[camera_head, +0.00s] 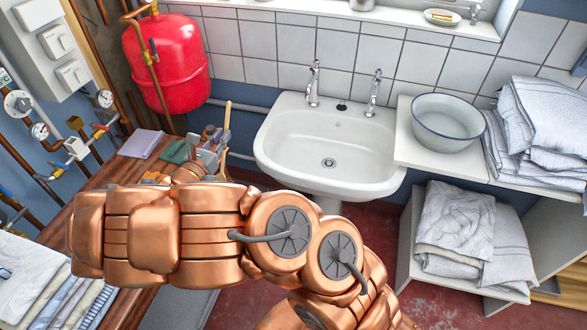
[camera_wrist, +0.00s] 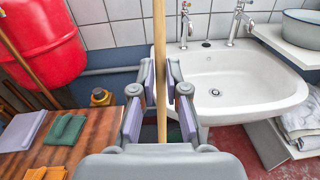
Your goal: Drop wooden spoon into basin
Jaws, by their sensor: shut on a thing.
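My gripper (camera_head: 211,146) is at the left of the white washbasin (camera_head: 345,178), above the wooden worktop's far end. In the wrist view my gripper (camera_wrist: 162,82) is shut on the wooden spoon (camera_wrist: 160,35), seen as a long upright wooden stick between the pads. The spoon's upper part also shows in the head view (camera_head: 227,115); I cannot make out its bowl end. The washbasin is empty, with two taps and a drain, and shows right of the spoon in the wrist view (camera_wrist: 245,108). An empty enamel bowl (camera_head: 447,140) stands on the shelf to the right.
The wooden worktop (camera_head: 112,178) holds a purple cloth (camera_head: 141,144) and a green cloth (camera_head: 174,151). A red tank (camera_head: 168,65) and pipes are behind it. Folded linen (camera_head: 548,125) lies right of the bowl. My arm spans the lower foreground. The space over the washbasin is clear.

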